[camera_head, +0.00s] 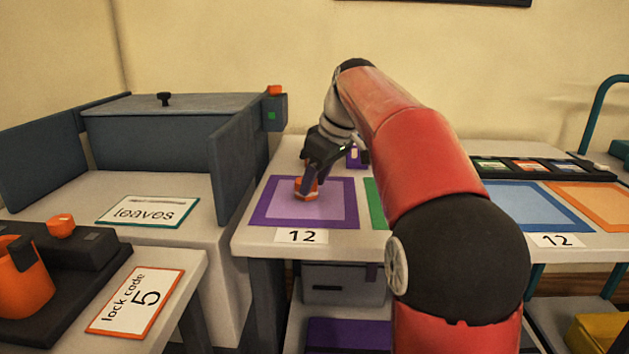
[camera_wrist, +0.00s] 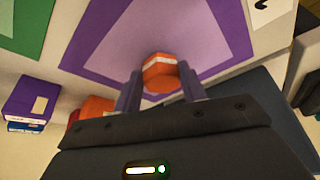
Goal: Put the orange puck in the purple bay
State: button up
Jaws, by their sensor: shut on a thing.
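The orange puck (camera_head: 306,188) is at the purple bay (camera_head: 262,215), a purple-framed square on the white table, in the head view. In the wrist view the puck (camera_wrist: 160,73) shows between the two fingers of my gripper (camera_wrist: 163,92), over the pale middle of the purple bay (camera_wrist: 225,30). My gripper (camera_head: 309,183) points down and is shut on the puck. I cannot tell whether the puck touches the bay's surface. A card reading 12 (camera_head: 301,236) lies at the bay's front edge.
A green-framed bay (camera_head: 374,205) lies to the right, partly hidden by my arm. Blue (camera_head: 524,228) and orange (camera_head: 610,222) bays lie farther right. A purple box (camera_head: 357,157) stands behind. A blue-grey case (camera_head: 235,165) with open panels stands at left.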

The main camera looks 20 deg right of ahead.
jog(key=shift+f, duration=0.2)
jog(key=o, duration=1)
jog(key=p+v, duration=0.3)
jog(key=v, duration=0.9)
jog(key=shift+s+r, duration=0.15)
jog(key=shift+r, duration=0.05)
